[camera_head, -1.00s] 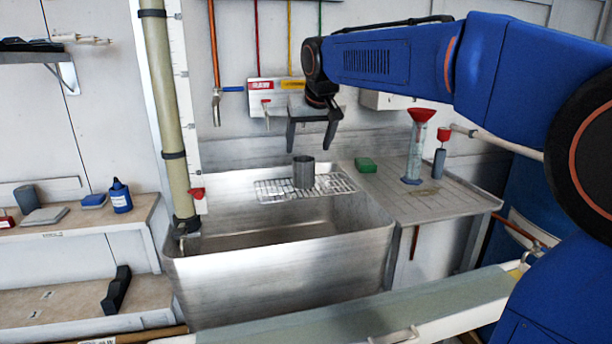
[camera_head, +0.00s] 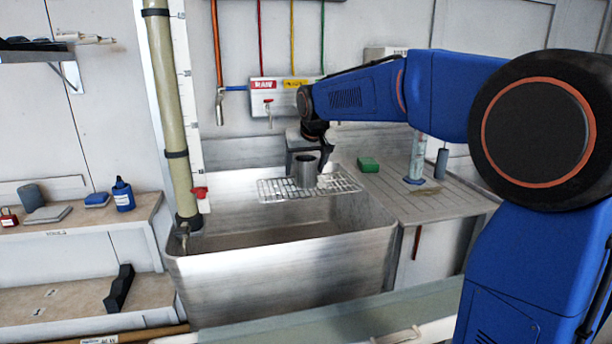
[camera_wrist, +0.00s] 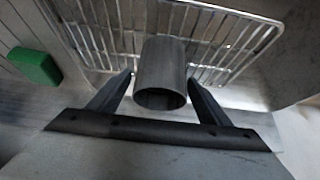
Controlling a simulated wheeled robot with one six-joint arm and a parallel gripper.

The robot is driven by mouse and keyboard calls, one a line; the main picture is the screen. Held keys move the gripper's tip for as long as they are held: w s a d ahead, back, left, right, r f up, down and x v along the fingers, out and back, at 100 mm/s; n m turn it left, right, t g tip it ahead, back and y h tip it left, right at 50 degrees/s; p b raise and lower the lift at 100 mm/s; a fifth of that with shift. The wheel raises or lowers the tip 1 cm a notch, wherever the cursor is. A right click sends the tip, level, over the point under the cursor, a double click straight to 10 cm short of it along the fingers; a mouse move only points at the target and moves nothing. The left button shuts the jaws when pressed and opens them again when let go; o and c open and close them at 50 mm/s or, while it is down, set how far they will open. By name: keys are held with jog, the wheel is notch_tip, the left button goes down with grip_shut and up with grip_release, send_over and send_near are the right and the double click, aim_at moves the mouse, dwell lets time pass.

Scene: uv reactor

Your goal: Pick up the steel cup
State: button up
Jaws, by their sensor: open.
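The steel cup (camera_head: 306,171) is a dark grey cylinder standing upright on the wire rack over the sink. In the wrist view the cup (camera_wrist: 161,75) lies between my two fingers, with its open rim towards the camera. In the wrist view my gripper's fingers (camera_wrist: 160,88) stand on either side of the cup, with a gap at each side.
The wire rack (camera_head: 272,192) spans the steel sink (camera_head: 290,270). A green sponge (camera_head: 367,164) lies on the drainboard (camera_head: 432,205), right of the cup. A clear cylinder (camera_head: 416,160) stands farther right. A vertical pipe (camera_head: 170,110) rises at the sink's left.

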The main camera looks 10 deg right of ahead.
jog(key=shift+x, duration=0.85)
jog(key=c, duration=1.4)
jog(key=shift+r, duration=0.15)
